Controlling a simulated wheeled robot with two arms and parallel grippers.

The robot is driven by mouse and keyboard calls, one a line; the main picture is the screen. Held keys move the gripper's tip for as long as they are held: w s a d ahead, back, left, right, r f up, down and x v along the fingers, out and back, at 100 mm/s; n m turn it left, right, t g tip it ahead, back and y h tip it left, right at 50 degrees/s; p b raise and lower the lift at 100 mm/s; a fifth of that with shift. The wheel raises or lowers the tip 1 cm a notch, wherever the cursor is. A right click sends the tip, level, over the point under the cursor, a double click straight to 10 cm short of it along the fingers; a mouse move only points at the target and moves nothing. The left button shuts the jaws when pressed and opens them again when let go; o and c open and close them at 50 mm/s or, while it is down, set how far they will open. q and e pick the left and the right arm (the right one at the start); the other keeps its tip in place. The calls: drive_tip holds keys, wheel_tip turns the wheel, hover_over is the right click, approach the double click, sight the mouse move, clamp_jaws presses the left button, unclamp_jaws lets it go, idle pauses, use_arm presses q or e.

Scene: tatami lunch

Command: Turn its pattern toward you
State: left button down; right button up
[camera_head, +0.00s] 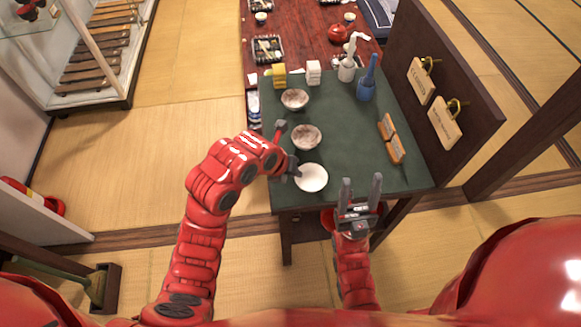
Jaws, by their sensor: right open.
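Three bowls stand in a column on the dark green table top (345,150). The nearest bowl (312,178) is plain pale inside. The middle bowl (306,138) and the far bowl (295,99) look mottled brown and white inside. No pattern can be made out on their outsides. My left gripper (289,148) is open at the table's left edge, just left of the near and middle bowls; its lower finger is close to the near bowl's rim, and I cannot tell if they touch. My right gripper (360,190) is open and empty above the table's front edge, right of the near bowl.
A yellow block (278,76), a white block (313,72), a white pump bottle (347,68) and a blue bottle (367,82) stand at the back. Brown wooden pieces (391,139) lie at the right, beside a dark panel (440,80). The table's middle right is clear.

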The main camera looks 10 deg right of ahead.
use_arm(q)
drive_tip(key=shift+f, duration=0.2)
idle(0.6)
drive_tip(key=c, duration=1)
unclamp_jaws()
drive_tip(key=shift+r+p, duration=1.9)
drive_tip(key=shift+r, duration=0.65)
